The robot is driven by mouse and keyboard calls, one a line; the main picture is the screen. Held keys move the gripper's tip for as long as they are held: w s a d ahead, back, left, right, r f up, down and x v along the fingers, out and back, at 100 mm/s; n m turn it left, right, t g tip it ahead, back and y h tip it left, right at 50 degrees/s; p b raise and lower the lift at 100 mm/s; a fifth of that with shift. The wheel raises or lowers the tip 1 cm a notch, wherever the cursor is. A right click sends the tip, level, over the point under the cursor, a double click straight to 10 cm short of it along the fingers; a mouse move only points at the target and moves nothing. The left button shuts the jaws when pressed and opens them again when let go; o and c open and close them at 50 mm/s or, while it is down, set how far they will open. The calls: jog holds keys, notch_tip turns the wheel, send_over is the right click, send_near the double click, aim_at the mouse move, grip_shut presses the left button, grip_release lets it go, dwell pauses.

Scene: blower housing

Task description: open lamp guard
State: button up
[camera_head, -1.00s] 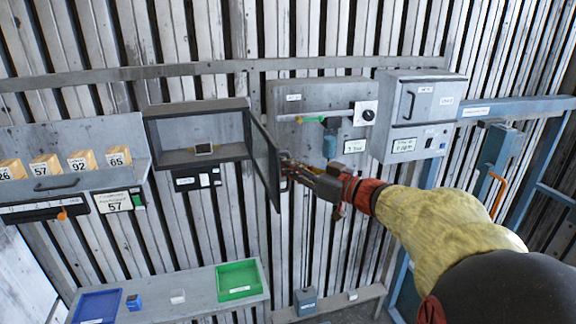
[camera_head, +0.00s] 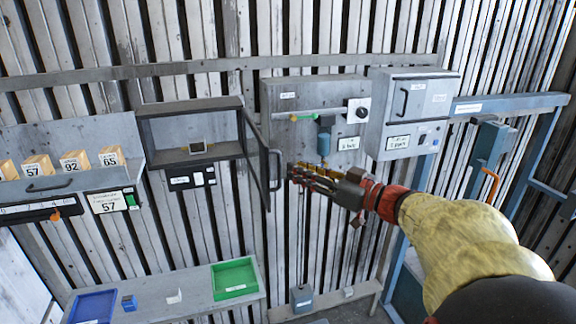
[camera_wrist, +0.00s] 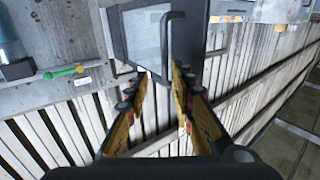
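A shallow grey box (camera_head: 190,131) with an open front hangs on the slatted wall. Its hinged dark-framed door (camera_head: 256,150), which looks like the guard, stands swung out from the right edge. A dark bar handle (camera_head: 277,171) is on the door's outer face. My gripper (camera_head: 292,172) is just right of the handle and looks apart from it. In the wrist view, my gripper (camera_wrist: 159,76) has its fingers spread with nothing between them. The door (camera_wrist: 146,43) and handle (camera_wrist: 165,45) lie beyond the fingertips. A small framed item (camera_head: 198,147) sits inside the box.
Right of the door is a panel (camera_head: 275,98) with a green-tipped rod (camera_head: 297,115) and a knob (camera_head: 361,112). A grey cabinet (camera_head: 412,110) with a handle is farther right. Numbered blocks (camera_head: 75,162) stand at left. A shelf below bears a green tray (camera_head: 234,278) and blue tray (camera_head: 93,307).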

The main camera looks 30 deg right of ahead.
jog(key=v, duration=0.5)
jog(key=shift+s+d, duration=0.1)
jog(key=shift+s, duration=0.25)
